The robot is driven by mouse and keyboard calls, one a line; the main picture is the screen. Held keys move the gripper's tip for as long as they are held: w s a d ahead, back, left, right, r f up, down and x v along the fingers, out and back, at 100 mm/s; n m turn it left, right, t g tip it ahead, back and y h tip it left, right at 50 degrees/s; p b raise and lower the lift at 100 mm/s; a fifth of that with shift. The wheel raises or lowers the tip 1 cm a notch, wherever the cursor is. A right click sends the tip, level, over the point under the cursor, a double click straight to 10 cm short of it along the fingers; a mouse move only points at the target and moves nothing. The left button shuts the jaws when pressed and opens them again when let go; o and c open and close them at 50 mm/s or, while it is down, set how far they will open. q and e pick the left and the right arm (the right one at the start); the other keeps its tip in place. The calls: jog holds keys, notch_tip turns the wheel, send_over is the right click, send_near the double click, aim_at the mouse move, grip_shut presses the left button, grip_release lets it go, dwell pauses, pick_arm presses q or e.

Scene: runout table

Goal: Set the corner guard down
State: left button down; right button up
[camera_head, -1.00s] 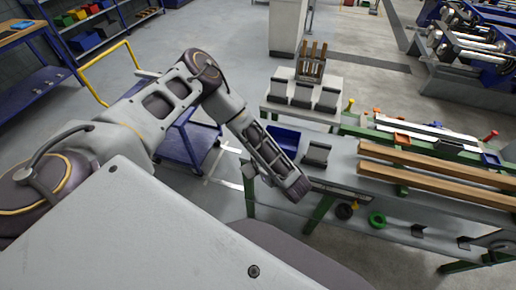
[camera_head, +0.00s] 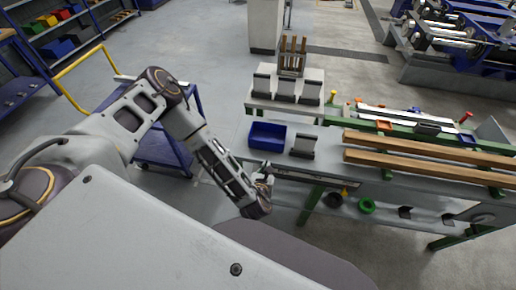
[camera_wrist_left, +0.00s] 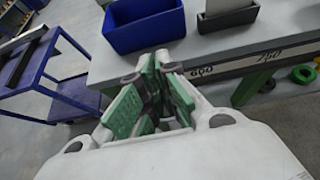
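A dark grey and light grey corner guard (camera_head: 303,146) stands on the near bench, just right of a blue bin (camera_head: 267,136). Part of it shows at the top of the left wrist view (camera_wrist_left: 228,14). Three similar pieces (camera_head: 285,88) stand in a row on the pale bench behind. My left gripper (camera_head: 265,181) is beside the bench's near left edge, apart from the guard. In the left wrist view its green-padded fingers (camera_wrist_left: 156,66) have their tips close together. I see no guard between them, but their exact gap is unclear. My right gripper is out of view.
Two wooden beams (camera_head: 425,157) lie along the bench's right part. A blue cart (camera_head: 168,150) stands left of the bench, with floor between. Black and green rings (camera_head: 367,206) show at the bench's front.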

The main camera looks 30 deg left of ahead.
aim_at(259, 167)
pick_arm(q)
jog(key=shift+s+d+r+m+h, duration=0.7)
jog(key=shift+d+r+m+h, duration=0.6)
jog(key=shift+d, duration=3.55)
jog(key=shift+s+d+r+m+h, duration=0.8)
jog(key=shift+d+m+h, duration=0.85)
jog(key=shift+d, duration=3.15)
jog(key=w+a+f+n+y, duration=0.1)
jog(key=a, duration=0.6)
jog(key=w+a+f+n+b, duration=0.1)
jog(key=a+f, duration=0.1)
jog(key=a, duration=0.6)
jog(key=w+a+f+n+y+b, duration=0.1)
jog(key=a+f, duration=0.1)
jog(key=a, duration=0.5)
jog(key=shift+w+a+f+y, duration=0.1)
jog(key=shift+w+a+y, duration=0.05)
jog(key=shift+w+y, duration=0.2)
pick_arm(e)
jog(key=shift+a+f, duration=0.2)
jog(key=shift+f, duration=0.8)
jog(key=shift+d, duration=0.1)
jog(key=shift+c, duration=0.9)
